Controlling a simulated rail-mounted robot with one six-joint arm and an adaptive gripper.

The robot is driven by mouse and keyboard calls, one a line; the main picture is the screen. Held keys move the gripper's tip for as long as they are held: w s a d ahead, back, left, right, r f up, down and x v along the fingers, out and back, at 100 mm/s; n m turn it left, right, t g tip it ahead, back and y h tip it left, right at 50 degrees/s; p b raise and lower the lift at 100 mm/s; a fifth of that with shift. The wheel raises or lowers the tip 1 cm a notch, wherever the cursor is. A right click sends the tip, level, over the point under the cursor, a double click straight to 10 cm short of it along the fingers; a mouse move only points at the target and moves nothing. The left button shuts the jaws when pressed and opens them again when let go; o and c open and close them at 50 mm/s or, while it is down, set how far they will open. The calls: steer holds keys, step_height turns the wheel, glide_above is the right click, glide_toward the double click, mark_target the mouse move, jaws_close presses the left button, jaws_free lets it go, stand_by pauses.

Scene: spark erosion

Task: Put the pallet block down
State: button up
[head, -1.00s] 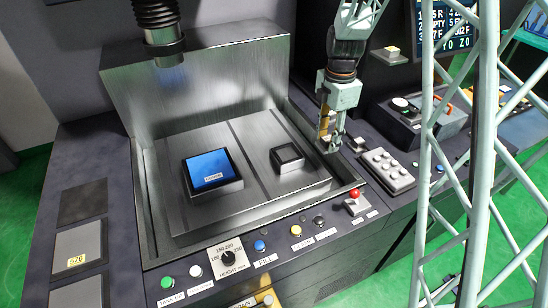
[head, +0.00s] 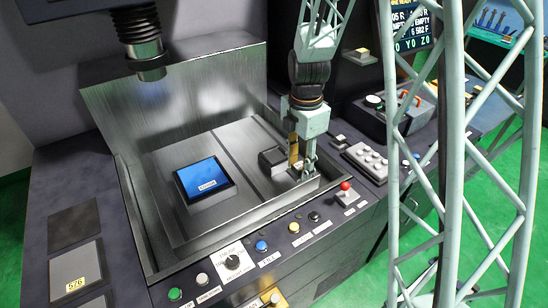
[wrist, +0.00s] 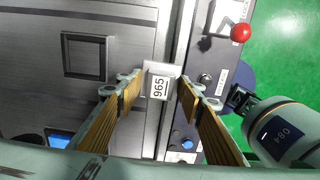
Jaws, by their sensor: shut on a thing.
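The pallet block is a small grey block with a white label reading 965 (wrist: 160,69). In the wrist view it sits between the two gold-padded fingers of my gripper (wrist: 159,91), which are shut on it. In the head view my gripper (head: 302,168) points down at the right side of the machine's work table (head: 232,146), just right of a black square frame (head: 272,159). The block cannot be made out clearly there. The frame also shows in the wrist view (wrist: 86,57), left of the block. I cannot tell how high the block is.
A blue-topped square block (head: 203,180) lies on the table left of the frame. The tank's raised back wall (head: 180,95) stands behind, with a dark ribbed column (head: 138,35) above. A red-knobbed lever (head: 346,187) and a grey studded block (head: 366,158) are at the right.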

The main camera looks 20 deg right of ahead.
steer(key=shift+w, duration=0.1)
steer(key=p, duration=0.1)
glide_above(275, 156)
steer(key=shift+f, duration=0.75)
steer(key=shift+f, duration=0.1)
steer(key=shift+f+p, duration=0.3)
steer(key=shift+f, duration=1.35)
steer(key=shift+f, duration=0.1)
steer(key=o, duration=1.1)
steer(key=shift+r, duration=6.1)
